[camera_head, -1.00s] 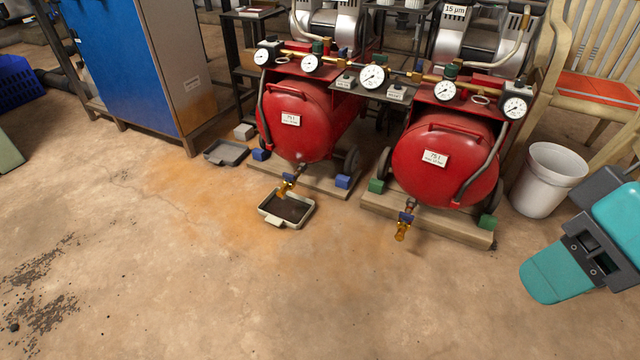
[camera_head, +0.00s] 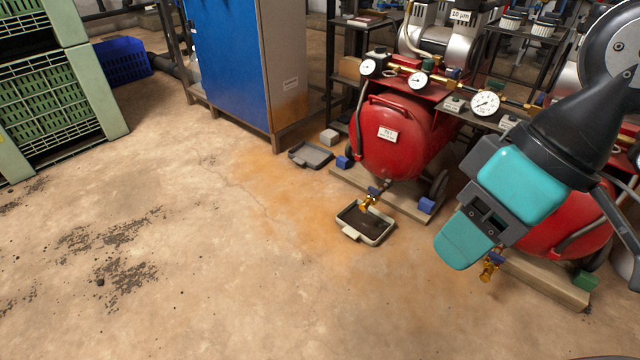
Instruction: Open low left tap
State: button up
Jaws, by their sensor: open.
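The low left tap (camera_head: 370,197) is a small brass tap with a blue handle. It sticks out from the lower front of the left red tank (camera_head: 395,138), above a shallow tray (camera_head: 349,231) with a dark inside. A similar brass tap (camera_head: 490,268) with a blue handle hangs under the right red tank (camera_head: 566,222). My teal and dark grey gripper (camera_head: 464,240) is open and points down and left. It is to the right of the left tap, apart from it in the picture, and hides part of the right tank.
Wooden bases with blue blocks (camera_head: 427,205) and a green block (camera_head: 585,281) carry the tanks. A blue cabinet (camera_head: 232,60) and green crates (camera_head: 55,100) stand at left. The front floor is clear.

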aim_at(375, 192)
jog(key=u, duration=0.25)
jog(key=i, duration=1.2)
jog(key=z, duration=0.5)
